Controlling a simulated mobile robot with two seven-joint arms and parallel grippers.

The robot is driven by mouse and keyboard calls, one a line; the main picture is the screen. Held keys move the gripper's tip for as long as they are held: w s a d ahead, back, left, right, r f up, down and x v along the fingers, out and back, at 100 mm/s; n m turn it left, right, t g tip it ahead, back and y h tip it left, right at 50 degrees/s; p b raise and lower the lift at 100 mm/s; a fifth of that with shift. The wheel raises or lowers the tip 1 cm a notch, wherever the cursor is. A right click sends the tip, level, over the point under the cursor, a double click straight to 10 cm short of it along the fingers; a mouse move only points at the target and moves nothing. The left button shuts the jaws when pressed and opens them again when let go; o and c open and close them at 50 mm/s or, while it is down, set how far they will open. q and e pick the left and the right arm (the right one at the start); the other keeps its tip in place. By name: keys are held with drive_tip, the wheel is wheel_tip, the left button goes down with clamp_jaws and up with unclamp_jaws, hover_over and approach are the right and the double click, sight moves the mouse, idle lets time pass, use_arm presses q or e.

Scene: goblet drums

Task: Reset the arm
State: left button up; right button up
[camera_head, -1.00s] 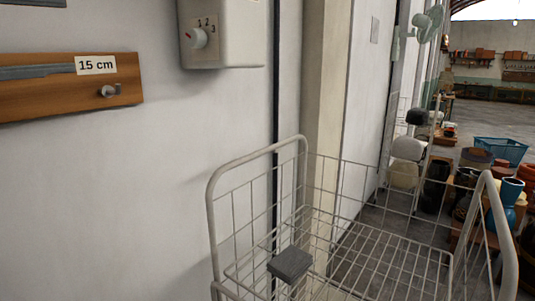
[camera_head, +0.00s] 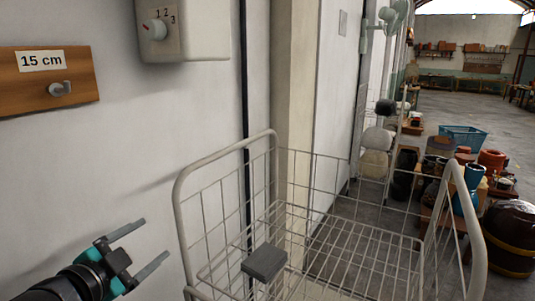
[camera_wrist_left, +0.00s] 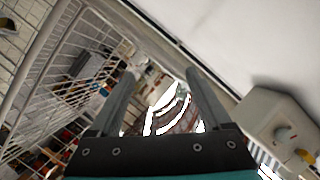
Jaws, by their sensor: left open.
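My left gripper (camera_head: 146,251) is at the lower left of the head view, in front of the white wall and left of the wire cart. Its two fingers are spread apart and nothing is between them. In the left wrist view the two open fingers (camera_wrist_left: 157,95) point away from the camera, with no object held. My right gripper is in neither view.
A white wire cart (camera_head: 183,215) stands close on the right, with a dark grey block (camera_head: 264,262) at its near side. A dial box (camera_head: 190,30) and a wooden board marked 15 cm (camera_head: 80,88) are on the wall. Pots and a blue basket (camera_head: 463,137) are farther right.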

use_arm(q)
drive_tip(key=s+d+f+n+g+y, duration=0.2)
drive_tip(key=s+f+n+g, duration=0.1)
drive_tip(key=s+f, duration=0.4)
drive_tip(key=s+d+f+n+g+y, duration=0.1)
drive_tip(key=s+f+n+g, duration=0.2)
drive_tip(key=f, duration=0.6)
drive_tip(key=s+d+f+n+g, duration=0.2)
drive_tip(key=s+f+g, duration=0.15)
drive_tip(key=s, duration=0.45)
drive_tip(key=s+d+f+n+g, duration=0.2)
drive_tip(key=s+f, duration=0.2)
drive_tip(key=s, duration=0.4)
wheel_tip(320, 180, down, 23)
drive_tip(key=s+g, duration=0.1)
drive_tip(key=s, duration=0.1)
drive_tip(key=s+a+f+g, duration=0.1)
drive_tip(key=s+a+f, duration=0.2)
drive_tip(key=s+f, duration=1)
drive_tip(key=shift+s+f+b, duration=0.25)
drive_tip(key=shift+s+b, duration=0.15)
drive_tip(key=shift+s, duration=0.75)
drive_tip(key=shift+a, duration=0.1)
